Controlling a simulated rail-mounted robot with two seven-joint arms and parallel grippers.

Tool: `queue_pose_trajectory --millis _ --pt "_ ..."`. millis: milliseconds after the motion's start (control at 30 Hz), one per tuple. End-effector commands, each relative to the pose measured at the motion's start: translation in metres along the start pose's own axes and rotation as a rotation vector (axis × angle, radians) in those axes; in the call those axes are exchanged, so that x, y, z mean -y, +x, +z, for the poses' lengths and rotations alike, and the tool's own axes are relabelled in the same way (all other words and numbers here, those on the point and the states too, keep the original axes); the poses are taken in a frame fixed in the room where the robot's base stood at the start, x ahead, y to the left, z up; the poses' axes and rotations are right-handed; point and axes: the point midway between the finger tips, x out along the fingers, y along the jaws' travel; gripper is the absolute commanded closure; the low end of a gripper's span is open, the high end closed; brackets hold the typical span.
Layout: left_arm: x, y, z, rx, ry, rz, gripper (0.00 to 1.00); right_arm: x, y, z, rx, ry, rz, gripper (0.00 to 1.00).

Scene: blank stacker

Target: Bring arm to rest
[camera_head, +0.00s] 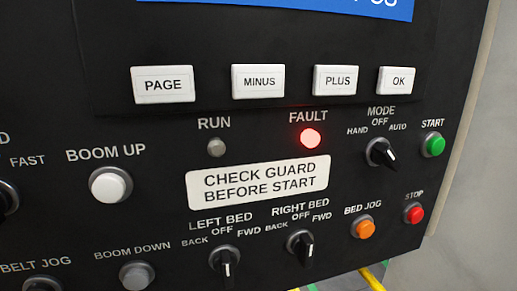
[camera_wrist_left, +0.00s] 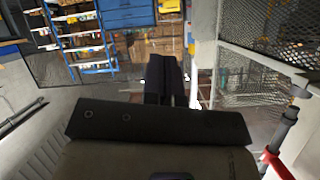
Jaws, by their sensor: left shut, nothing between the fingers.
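My left gripper (camera_wrist_left: 166,78) shows in the left wrist view as dark fingers beyond a dark gripper body. It is shut and empty, with nothing touching its tips. Neither gripper nor either arm shows in the head view, and my right gripper is in no view. The head view is filled by a black control panel (camera_head: 130,225). The FAULT lamp (camera_head: 310,138) glows red and the RUN lamp (camera_head: 216,147) is grey. The MODE knob (camera_head: 381,152) is on the panel's right side.
The panel also has a green START button (camera_head: 433,145) and a red STOP button (camera_head: 414,213). In the left wrist view, a blue shelf rack (camera_wrist_left: 82,40) stands at the back left. Mesh fencing (camera_wrist_left: 275,35) is at the right, with a red and black post (camera_wrist_left: 280,140) near it.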

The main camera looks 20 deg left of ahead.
Motion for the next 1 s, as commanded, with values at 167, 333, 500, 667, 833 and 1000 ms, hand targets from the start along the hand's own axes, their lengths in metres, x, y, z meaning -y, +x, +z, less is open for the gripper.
queue_pose_trajectory --millis 167,333,500,667,833,1000 --pt "-0.062 -0.095 0.030 0.036 0.120 0.293 1.00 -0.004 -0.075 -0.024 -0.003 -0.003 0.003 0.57" --pt "-0.084 -0.169 0.076 0.148 0.191 0.449 1.00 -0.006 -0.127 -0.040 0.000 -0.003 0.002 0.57" --pt "-0.083 -0.226 0.129 0.335 0.244 0.519 1.00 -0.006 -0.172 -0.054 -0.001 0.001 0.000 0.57" --pt "-0.073 -0.264 0.169 0.489 0.274 0.546 1.00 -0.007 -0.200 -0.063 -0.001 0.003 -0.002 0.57" --pt "-0.056 -0.301 0.197 0.619 0.295 0.553 1.00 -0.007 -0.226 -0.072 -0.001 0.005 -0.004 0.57" --pt "-0.042 -0.327 0.198 0.683 0.310 0.555 1.00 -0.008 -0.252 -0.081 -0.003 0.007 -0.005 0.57"
